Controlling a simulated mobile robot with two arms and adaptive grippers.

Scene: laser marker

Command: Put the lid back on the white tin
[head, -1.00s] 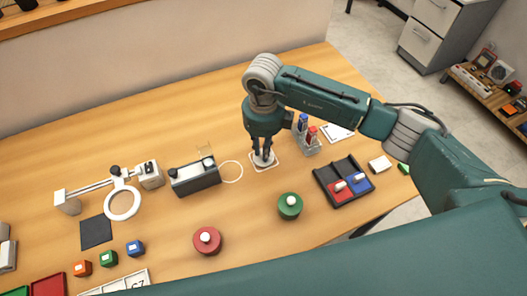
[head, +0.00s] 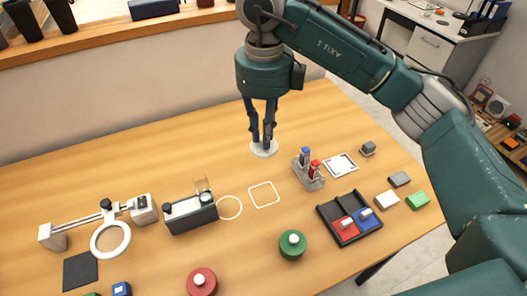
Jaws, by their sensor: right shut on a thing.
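My right gripper (head: 263,141) is shut on a white round lid (head: 263,150). It holds the lid flat, beyond the white square outline (head: 264,194) on the table, and the lid looks raised off the wood. The fingers hide the lid's middle. I cannot make out an open white tin apart from the lid. A green round tin with a white knob (head: 292,246) and a red one with a white knob (head: 201,282) stand nearer the front. My left gripper is not in view.
A dark boxy device (head: 191,213) stands left of the square outline, beside a white ring outline (head: 229,207). A magnifier on an arm (head: 110,238) is at left. A marker holder (head: 308,174) and a black tray (head: 349,217) are at right. The table's back middle is clear.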

